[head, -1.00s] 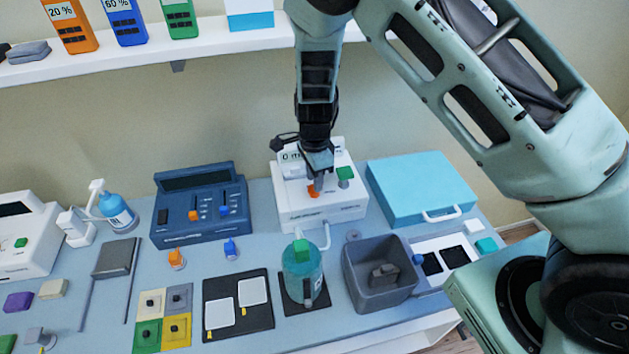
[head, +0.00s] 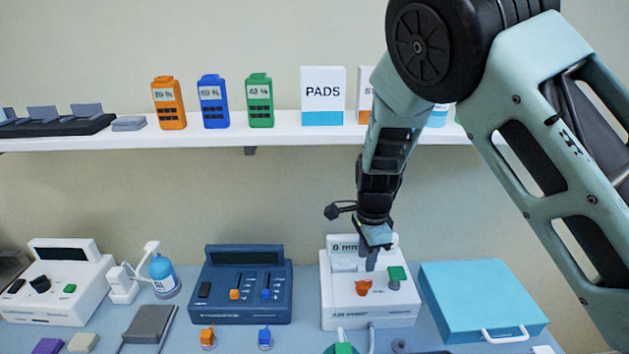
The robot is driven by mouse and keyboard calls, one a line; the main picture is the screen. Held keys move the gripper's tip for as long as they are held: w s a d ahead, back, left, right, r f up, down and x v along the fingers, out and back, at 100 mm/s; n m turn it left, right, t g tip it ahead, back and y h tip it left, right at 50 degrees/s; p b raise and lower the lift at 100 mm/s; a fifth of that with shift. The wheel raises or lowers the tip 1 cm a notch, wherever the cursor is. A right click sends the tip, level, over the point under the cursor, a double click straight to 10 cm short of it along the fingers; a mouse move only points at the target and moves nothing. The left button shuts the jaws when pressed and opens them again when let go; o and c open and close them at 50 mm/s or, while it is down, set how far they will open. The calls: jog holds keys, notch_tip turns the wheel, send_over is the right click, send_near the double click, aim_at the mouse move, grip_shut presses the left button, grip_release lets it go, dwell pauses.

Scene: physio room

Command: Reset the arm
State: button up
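My arm comes in from the upper right, and my gripper (head: 371,262) points down in front of the upper part of a white device (head: 340,310). The device has an orange knob (head: 363,287) and a green knob (head: 397,273) on its top. The fingertips are small here and overlap the device, just above the orange knob. I cannot tell whether they touch anything or whether they are apart. No held object shows.
A blue case (head: 480,300) lies right of the white device, and a dark blue console (head: 240,290) stands left of it. A shelf (head: 290,133) above holds coloured packs and boxes. A blue pump bottle (head: 162,275) stands further left.

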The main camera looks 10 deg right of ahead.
jog(key=s+a+r+n+b, duration=0.1)
jog(key=s+n+b, duration=0.2)
jog(key=s+n, duration=0.5)
jog(key=s+a+r+n+b, duration=0.2)
jog(key=s+n, duration=0.6)
jog(key=s, duration=0.4)
jog(key=s+a+r+n+b, duration=0.2)
jog(key=s+n+b, duration=0.2)
jog(key=s+n, duration=0.5)
jog(key=shift+s+a+r+y, duration=0.15)
jog(key=shift+s+a+y, duration=0.15)
jog(key=shift+s, duration=0.3)
